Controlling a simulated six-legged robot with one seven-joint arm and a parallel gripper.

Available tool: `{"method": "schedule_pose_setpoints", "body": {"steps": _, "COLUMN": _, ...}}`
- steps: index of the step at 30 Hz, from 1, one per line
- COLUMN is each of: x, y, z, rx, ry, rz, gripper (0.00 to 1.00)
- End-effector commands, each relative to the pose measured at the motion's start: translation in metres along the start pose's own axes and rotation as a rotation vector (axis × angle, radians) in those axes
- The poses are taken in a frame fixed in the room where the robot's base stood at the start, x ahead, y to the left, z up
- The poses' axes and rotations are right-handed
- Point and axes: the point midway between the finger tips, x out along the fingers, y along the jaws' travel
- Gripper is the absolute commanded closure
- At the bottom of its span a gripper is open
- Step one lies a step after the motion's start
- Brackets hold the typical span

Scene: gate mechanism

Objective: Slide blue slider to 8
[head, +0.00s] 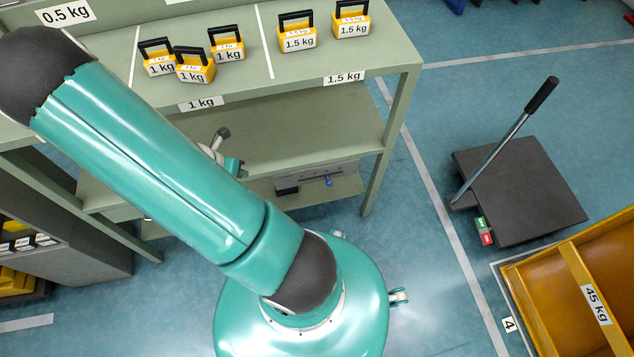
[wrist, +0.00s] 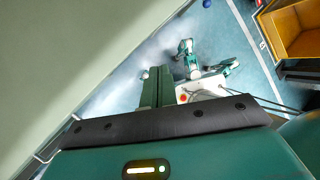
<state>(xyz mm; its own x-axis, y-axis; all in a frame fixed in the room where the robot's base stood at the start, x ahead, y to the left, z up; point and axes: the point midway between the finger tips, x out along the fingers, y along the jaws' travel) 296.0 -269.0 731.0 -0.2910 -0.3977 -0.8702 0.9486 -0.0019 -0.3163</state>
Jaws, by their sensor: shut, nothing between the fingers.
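The blue slider (head: 329,182) is a small blue knob on a light grey panel (head: 318,175) with a dark block at its left end. The panel is at the lower shelf under the bench in the head view, and the knob sits right of its middle. Scale numbers are too small to read. My gripper (wrist: 158,72) shows in the wrist view with its two green fingers together, empty and apart from the slider.
The green bench (head: 300,82) carries several yellow weights (head: 297,32). Its front right leg (head: 385,150) stands right of the panel. A dark platform with a lever (head: 525,195) and a yellow crate (head: 560,262) stand right. Floor between is clear. A pale surface (wrist: 60,60) fills the wrist view's left.

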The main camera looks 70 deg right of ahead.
Motion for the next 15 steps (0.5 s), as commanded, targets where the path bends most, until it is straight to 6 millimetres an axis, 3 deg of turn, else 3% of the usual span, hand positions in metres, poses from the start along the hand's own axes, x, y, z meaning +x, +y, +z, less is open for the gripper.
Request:
{"method": "schedule_pose_setpoints", "body": {"steps": 1, "x": 0.025, "y": -0.009, "z": 0.000, "rx": -0.087, "ry": -0.007, "rz": -0.042, "gripper": 1.00}}
{"method": "schedule_pose_setpoints", "body": {"steps": 6, "x": 0.089, "y": -0.041, "z": 0.000, "rx": -0.393, "ry": -0.009, "rz": -0.148, "gripper": 1.00}}
{"method": "schedule_pose_setpoints", "body": {"steps": 10, "x": 0.124, "y": -0.063, "z": 0.000, "rx": -0.577, "ry": 0.007, "rz": -0.207, "gripper": 1.00}}
{"method": "schedule_pose_setpoints", "body": {"steps": 15, "x": 0.144, "y": -0.077, "z": 0.000, "rx": -0.693, "ry": 0.021, "rz": -0.240, "gripper": 1.00}}
